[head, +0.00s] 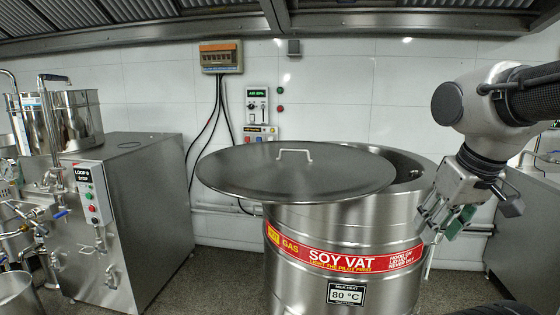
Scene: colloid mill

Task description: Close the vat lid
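The soy vat (345,235) is a large steel drum with a red "SOY VAT" band, standing right of centre. Its flat round steel lid (240,172) lies across the top, shifted to the left. The lid overhangs the vat's left side, and a dark opening shows at the right between lid and rim (425,162). A small arched handle (294,153) stands on the lid's top. My gripper (443,222) points down at the vat's right side, away from the handle. Its green-padded fingers look apart, with nothing visible between them. Whether it touches the vat wall is unclear.
A steel cabinet (150,200) with a "LOOP & STOP" control box (93,193) and a pot on top stands at left. Wall switch boxes (257,105) with hanging cables are behind the vat. Floor is clear between cabinet and vat. A hood runs overhead.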

